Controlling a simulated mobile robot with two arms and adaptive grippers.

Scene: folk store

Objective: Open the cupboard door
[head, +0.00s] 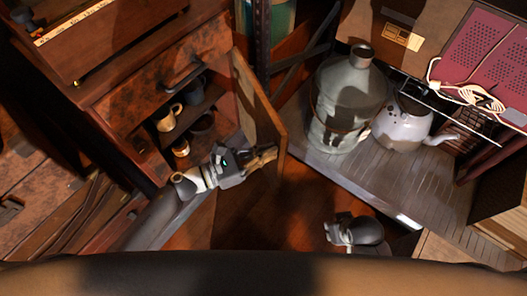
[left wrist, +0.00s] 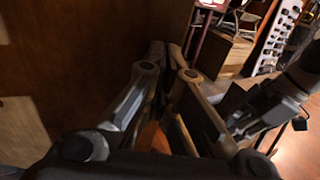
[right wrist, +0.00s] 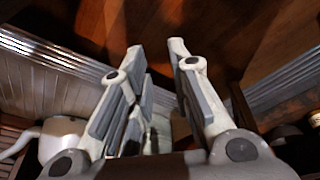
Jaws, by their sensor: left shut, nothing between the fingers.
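The wooden cupboard (head: 160,85) has its door (head: 251,92) standing open, swung out to the right in the head view. Cups and mugs (head: 169,117) show on the shelves inside. My left gripper (head: 268,156) is at the lower part of the door's inner side, with its fingers shut and empty; I cannot tell if they touch the door. In the left wrist view its fingertips (left wrist: 165,47) are close together beside a brown wooden panel (left wrist: 90,50). My right gripper (right wrist: 157,46) is open and empty; in the head view it (head: 340,232) is low over the floor, away from the door.
A dark metal post (head: 262,45) stands behind the door. Brown floor between is clear.

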